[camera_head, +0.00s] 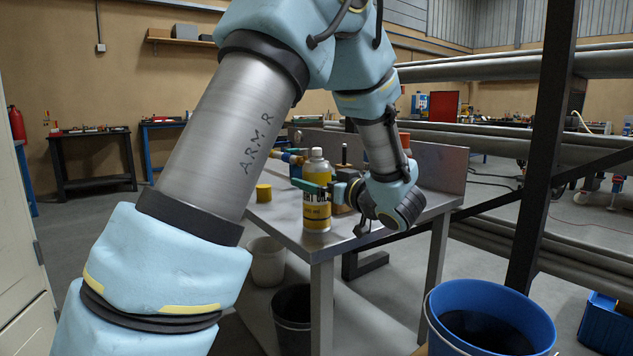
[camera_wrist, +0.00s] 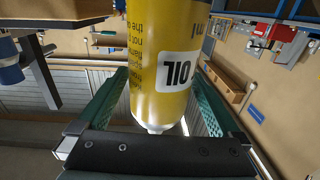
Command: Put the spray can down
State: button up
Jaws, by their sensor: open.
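The spray can (camera_head: 317,212) is yellow with a dark-lettered label and a pale grey top. It stands upright, apparently on the metal table (camera_head: 345,238) near its front edge. In the wrist view the can (camera_wrist: 172,85) shows upside down, with "OIL" on a white label. My gripper (camera_head: 318,187) comes in from the right at the can's upper part. Its green fingers are open on both sides of the can, and the wrist view shows them (camera_wrist: 165,105) flanking it. Whether either finger touches the can is hard to tell.
A blue bucket (camera_head: 490,318) is at the front right. Pale and black bins sit under the table. A dark steel post (camera_head: 541,150) rises at right.

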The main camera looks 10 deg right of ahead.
jog(key=shift+r, duration=0.1)
jog(key=shift+s+d, duration=0.15)
jog(key=shift+s, duration=0.05)
jog(key=b+v, duration=0.1)
jog(key=v, duration=1)
jog(key=shift+s, duration=0.25)
jog(key=shift+d, duration=0.1)
